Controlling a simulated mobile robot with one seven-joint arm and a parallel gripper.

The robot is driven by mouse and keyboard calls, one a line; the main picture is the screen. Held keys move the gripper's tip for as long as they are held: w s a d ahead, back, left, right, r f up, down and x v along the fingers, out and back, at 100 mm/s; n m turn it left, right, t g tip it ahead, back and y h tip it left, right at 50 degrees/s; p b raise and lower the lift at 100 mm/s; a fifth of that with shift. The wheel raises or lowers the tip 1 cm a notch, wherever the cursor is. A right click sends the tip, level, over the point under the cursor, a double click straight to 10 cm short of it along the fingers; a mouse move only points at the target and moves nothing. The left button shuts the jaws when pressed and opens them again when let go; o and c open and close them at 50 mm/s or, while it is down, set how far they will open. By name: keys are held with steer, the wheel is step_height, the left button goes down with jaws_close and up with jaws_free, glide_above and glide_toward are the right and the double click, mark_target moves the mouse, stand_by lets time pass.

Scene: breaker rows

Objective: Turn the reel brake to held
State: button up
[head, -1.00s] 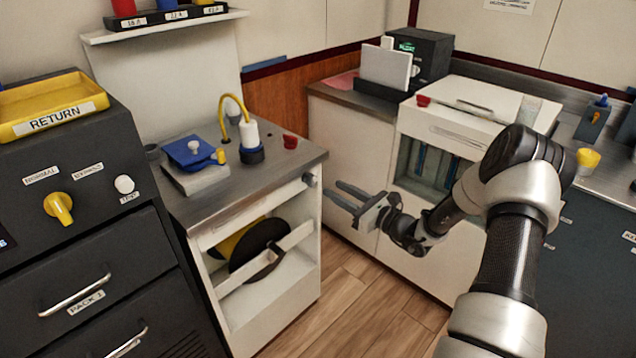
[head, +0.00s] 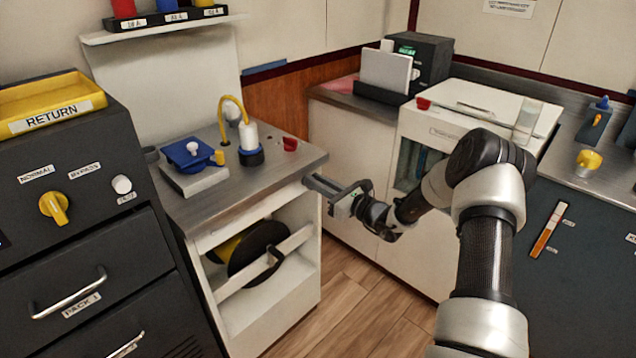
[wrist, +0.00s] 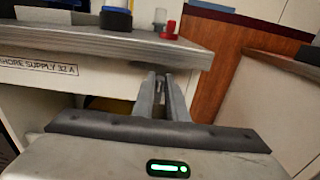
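The white reel cabinet (head: 228,318) stands left of centre in the head view, with a dark reel (head: 258,246) behind a white crossbar. My gripper (head: 318,185) is at the upper right corner of its front, under the steel top. The grey knob there, which I take for the reel brake, is hidden by the fingers in the head view. In the wrist view my fingers (wrist: 161,88) reach to the cabinet front just below the top's edge, with a small grey piece in the narrow gap between them. I cannot tell whether they press on it, nor how the knob is turned.
The cabinet top (head: 235,188) bears a blue-lidded box (head: 190,155), a white plug (head: 249,137) with a yellow cable and a red cup (head: 290,144). A dark drawer unit (head: 90,235) stands at the left. Wood floor (head: 355,310) lies open in front.

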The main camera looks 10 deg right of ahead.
steer(key=shift+m, duration=0.3)
jaws_close()
steer(key=m+p, duration=0.1)
steer(key=m, duration=0.2)
steer(key=d+m+p, duration=0.1)
steer(key=m+p, duration=0.1)
steer(key=m, duration=0.1)
steer(key=w+m+p, duration=0.1)
steer(key=m, duration=0.3)
steer(key=shift+d+f+p, duration=0.15)
steer(key=shift+f+p, duration=0.2)
steer(key=shift+p, duration=0.05)
steer(key=shift+d+f+m+p, duration=0.1)
steer(key=shift+f+m+p, duration=0.1)
steer(key=shift+m, duration=1)
steer(key=shift+f+m+p, duration=0.1)
steer(key=shift+f+m, duration=0.15)
steer(key=shift+m, duration=0.95)
steer(key=shift+d+f+m+p, duration=0.1)
steer(key=shift+f+m, duration=0.1)
steer(key=shift+m, duration=1)
steer(key=o, duration=0.8)
jaws_free()
